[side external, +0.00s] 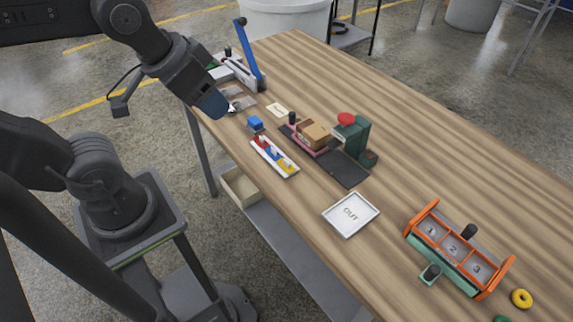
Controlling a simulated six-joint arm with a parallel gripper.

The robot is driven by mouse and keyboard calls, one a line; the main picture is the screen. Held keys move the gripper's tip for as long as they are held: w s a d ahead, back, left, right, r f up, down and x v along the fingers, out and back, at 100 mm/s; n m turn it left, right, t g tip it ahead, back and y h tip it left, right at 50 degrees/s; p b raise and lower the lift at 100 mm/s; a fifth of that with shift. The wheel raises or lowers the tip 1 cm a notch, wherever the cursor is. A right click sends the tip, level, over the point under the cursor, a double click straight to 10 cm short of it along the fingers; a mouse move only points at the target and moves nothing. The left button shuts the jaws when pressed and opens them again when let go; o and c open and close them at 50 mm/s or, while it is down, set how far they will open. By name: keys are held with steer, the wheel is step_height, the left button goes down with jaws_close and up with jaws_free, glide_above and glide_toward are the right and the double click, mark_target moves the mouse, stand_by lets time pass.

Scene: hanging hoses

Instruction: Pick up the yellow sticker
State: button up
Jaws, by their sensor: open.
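A white strip-shaped holder (264,147) lies near the table's front-left edge, with red, blue and yellow pieces in a row. The yellow piece (288,167), which seems to be the yellow sticker, is at the end nearest the camera; its details are too small to make out. My gripper (231,109) is above the table's left edge, up and left of the holder and apart from it. It is open, and nothing shows between its fingers. The fingers are small and partly hidden by the blue-grey gripper body.
Behind are a brown box (313,134) and a green press (353,140) with a red knob. An OUT tray (330,215), an orange numbered rack (493,277) and a yellow ring (513,298) lie right. The table's far right is clear.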

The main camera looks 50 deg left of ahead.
steer(key=c, duration=0.5)
steer(key=shift+o, duration=0.2)
